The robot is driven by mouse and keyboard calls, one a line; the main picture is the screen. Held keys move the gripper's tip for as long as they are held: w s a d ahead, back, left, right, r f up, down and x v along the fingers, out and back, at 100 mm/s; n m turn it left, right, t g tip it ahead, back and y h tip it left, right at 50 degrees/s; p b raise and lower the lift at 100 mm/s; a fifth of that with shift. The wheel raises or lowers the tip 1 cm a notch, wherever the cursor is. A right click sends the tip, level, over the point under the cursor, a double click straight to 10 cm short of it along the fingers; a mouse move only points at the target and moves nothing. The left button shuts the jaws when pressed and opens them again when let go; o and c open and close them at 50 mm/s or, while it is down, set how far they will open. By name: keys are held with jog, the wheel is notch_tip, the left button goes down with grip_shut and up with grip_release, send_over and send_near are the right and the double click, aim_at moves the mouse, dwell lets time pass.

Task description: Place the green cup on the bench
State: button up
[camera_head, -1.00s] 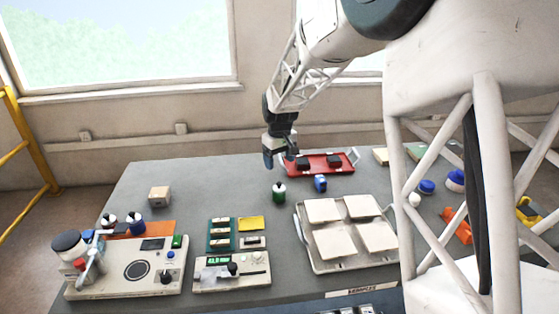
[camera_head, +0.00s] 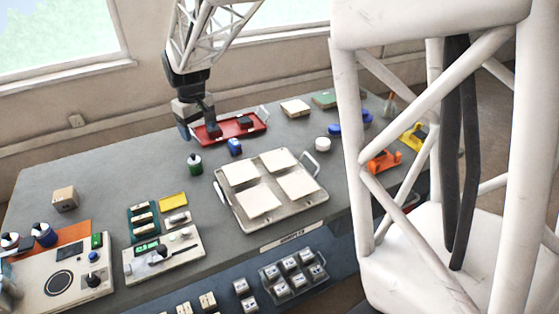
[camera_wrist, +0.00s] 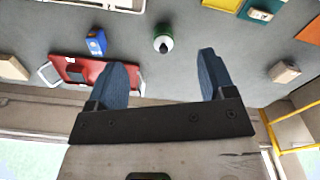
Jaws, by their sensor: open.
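A small green cup-like container (camera_head: 194,163) with a white band and a dark top stands upright on the grey bench (camera_head: 110,165). It also shows in the wrist view (camera_wrist: 163,41), centred ahead of the fingers. My gripper (camera_head: 194,136) is open and empty, above the far part of the bench near the red tray. In the wrist view its two blue fingers (camera_wrist: 165,78) are wide apart, with the green container beyond their tips and not between them.
A blue container (camera_head: 235,147) stands close right of the green one. Behind it is a red tray (camera_head: 262,126) with a dark block. A metal tray (camera_head: 285,222) with several pale tiles lies right. Instruments crowd the left front; bench left of the green container is clear.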

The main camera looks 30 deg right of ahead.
jog(key=s+d+r+m+t, duration=0.15)
jog(key=s+r, duration=0.25)
jog(key=s, duration=0.6)
jog(key=s+d+r+m, duration=0.1)
jog(key=s+d+r, duration=0.15)
jog(key=s, duration=0.75)
jog(key=s+d+f+m, duration=0.1)
jog(key=s+m, duration=0.1)
jog(key=s, duration=1.4)
jog(key=shift+s+f+t, duration=0.2)
jog(key=shift+s+t, duration=0.15)
